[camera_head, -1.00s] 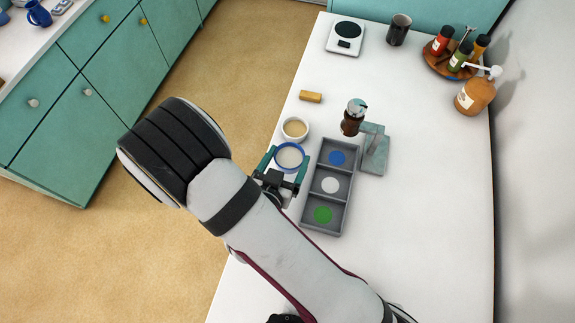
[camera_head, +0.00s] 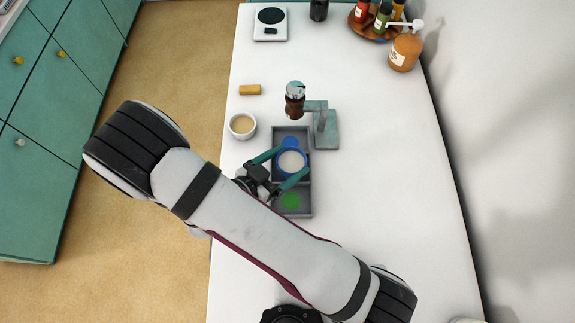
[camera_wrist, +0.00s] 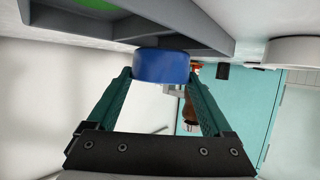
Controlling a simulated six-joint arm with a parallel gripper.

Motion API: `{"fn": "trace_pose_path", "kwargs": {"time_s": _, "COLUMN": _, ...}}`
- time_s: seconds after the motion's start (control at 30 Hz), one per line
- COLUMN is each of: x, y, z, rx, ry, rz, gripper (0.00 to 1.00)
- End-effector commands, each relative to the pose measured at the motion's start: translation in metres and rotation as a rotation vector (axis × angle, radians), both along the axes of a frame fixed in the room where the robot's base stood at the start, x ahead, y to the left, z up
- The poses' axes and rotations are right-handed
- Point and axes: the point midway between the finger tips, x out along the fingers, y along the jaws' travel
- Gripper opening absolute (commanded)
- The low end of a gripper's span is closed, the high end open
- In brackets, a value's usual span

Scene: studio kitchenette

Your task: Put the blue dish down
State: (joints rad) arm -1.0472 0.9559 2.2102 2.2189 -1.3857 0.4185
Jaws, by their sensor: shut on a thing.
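The blue dish (camera_head: 292,162) is round with a blue rim and a pale inside. My gripper (camera_head: 290,163) is shut on it, with one teal finger on each side. In the wrist view the blue dish (camera_wrist: 161,67) sits between the fingertips, close to the tray's edge. The grey tray (camera_head: 305,207) has three compartments in a row. A blue disc (camera_head: 290,143) marks the far one and a green disc (camera_head: 290,201) the near one. The dish is over the middle one and hides its marker. I cannot tell the gap beneath it.
A white bowl (camera_head: 242,126) with tan contents stands left of the tray. A wooden block (camera_head: 250,90), a brown grinder (camera_head: 295,102) and a grey-green stand (camera_head: 326,130) are beyond it. A scale (camera_head: 270,24) and pump bottle (camera_head: 405,52) are farther back. The counter's right side is clear.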

Motion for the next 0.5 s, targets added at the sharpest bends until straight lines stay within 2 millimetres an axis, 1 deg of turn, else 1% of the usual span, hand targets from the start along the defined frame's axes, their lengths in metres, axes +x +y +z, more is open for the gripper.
{"fn": "trace_pose_path", "kwargs": {"time_s": 0.03, "x": 0.000, "y": 0.000, "z": -0.011, "rx": -0.004, "ry": 0.003, "rz": 0.001, "gripper": 0.24}}
{"fn": "trace_pose_path", "kwargs": {"time_s": 0.13, "x": 0.000, "y": 0.000, "z": -0.024, "rx": -0.001, "ry": 0.001, "rz": 0.002, "gripper": 0.24}}
{"fn": "trace_pose_path", "kwargs": {"time_s": 0.47, "x": 0.000, "y": 0.000, "z": -0.028, "rx": 0.000, "ry": 0.000, "rz": 0.003, "gripper": 0.24}}
{"fn": "trace_pose_path", "kwargs": {"time_s": 0.5, "x": 0.000, "y": 0.000, "z": -0.028, "rx": 0.000, "ry": 0.000, "rz": 0.003, "gripper": 0.87}}
